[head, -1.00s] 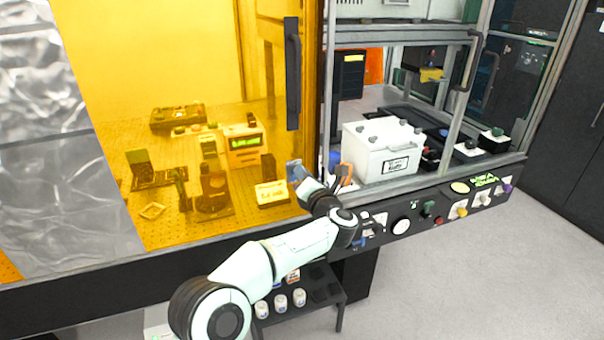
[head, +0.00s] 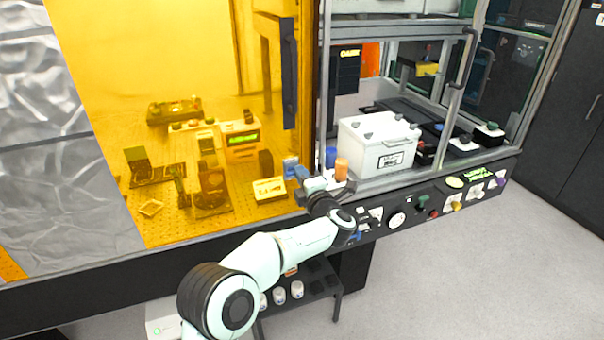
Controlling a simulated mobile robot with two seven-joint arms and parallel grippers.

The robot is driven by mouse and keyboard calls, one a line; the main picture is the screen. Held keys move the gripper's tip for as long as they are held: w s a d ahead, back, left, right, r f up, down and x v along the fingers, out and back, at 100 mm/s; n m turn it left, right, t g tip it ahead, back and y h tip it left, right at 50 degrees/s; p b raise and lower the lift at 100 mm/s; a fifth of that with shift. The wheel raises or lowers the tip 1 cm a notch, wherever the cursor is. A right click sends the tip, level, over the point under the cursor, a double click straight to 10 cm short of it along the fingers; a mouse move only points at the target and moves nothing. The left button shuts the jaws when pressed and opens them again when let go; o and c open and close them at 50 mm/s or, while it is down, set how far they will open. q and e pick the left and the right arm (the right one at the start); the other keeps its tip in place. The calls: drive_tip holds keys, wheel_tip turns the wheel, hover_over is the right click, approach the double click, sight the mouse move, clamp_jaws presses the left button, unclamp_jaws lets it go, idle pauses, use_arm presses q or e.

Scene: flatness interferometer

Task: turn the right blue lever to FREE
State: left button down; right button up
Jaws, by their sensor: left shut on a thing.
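My left gripper (head: 316,188) is at the front ledge, by the post at the right edge of the amber panel. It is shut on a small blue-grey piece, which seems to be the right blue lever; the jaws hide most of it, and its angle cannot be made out. Another blue piece (head: 291,166) shows just left of the gripper, at the edge of the amber panel. A darker blue piece (head: 331,156) stands behind the gripper, next to an upright orange cylinder (head: 341,169). No FREE mark is readable. My right gripper is not in view.
A white box (head: 378,146) with dark knobs stands right of the gripper. A front panel (head: 420,214) carries a white dial and several coloured knobs. A low dark shelf (head: 322,290) with white jars is under the arm. The floor at right is clear.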

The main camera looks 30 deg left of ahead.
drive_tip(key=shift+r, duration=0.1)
use_arm(q)
drive_tip(key=shift+f, duration=0.1)
idle(0.4)
drive_tip(key=c, duration=1.2)
unclamp_jaws()
drive_tip(key=shift+d, duration=0.1)
drive_tip(key=b+v, duration=0.3)
drive_tip(key=v, duration=1)
drive_tip(key=shift+s, duration=0.15)
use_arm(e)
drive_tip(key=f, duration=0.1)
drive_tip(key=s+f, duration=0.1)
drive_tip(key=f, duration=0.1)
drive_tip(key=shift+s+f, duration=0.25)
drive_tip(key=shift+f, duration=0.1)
